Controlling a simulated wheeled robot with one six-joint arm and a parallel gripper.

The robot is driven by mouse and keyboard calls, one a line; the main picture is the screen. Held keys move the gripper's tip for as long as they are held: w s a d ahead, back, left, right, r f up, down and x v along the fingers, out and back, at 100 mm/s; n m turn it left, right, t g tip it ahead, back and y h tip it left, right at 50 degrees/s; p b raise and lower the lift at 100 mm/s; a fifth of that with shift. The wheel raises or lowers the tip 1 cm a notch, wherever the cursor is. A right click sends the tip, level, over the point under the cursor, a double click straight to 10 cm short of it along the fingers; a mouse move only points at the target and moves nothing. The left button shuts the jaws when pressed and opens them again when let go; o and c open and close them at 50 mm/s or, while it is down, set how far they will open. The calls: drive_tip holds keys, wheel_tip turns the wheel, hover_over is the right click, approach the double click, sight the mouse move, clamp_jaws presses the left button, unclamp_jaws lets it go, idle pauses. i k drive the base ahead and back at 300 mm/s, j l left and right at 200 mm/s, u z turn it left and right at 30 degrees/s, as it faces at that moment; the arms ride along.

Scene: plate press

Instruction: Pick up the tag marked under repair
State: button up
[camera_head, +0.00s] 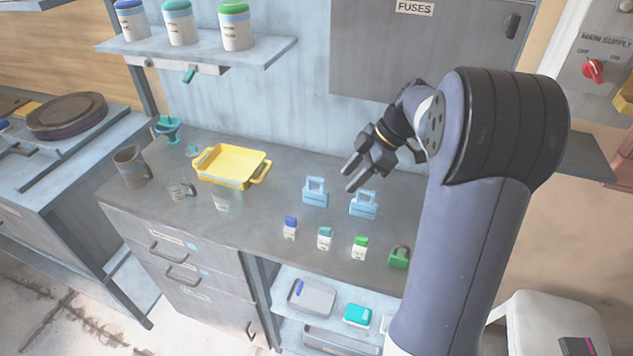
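No marking that reads "under repair" can be made out in this view. Two light blue pieces with loop-like tops, one on the left (315,197) and one on the right (363,209), stand on the grey counter (262,232). Either may be a tag, but I cannot tell, and no writing on them is readable. My gripper (347,179) is above the counter, just above and between these two blue pieces. Its fingers are apart with nothing visible between them.
Small containers with blue (290,230), teal (324,239) and green (360,248) caps stand in front, beside a green padlock (399,258). A yellow tray (228,182), mug (131,166) and clear cups are left. A shelf (200,57) of jars hangs above.

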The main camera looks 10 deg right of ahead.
sight(319, 198)
drive_tip(key=i+j+z, duration=0.15)
drive_tip(key=j+z, duration=0.5)
drive_tip(key=j, duration=0.3)
drive_tip(key=i+j+z, duration=0.1)
drive_tip(key=j+z, duration=0.25)
drive_tip(key=j, duration=0.2)
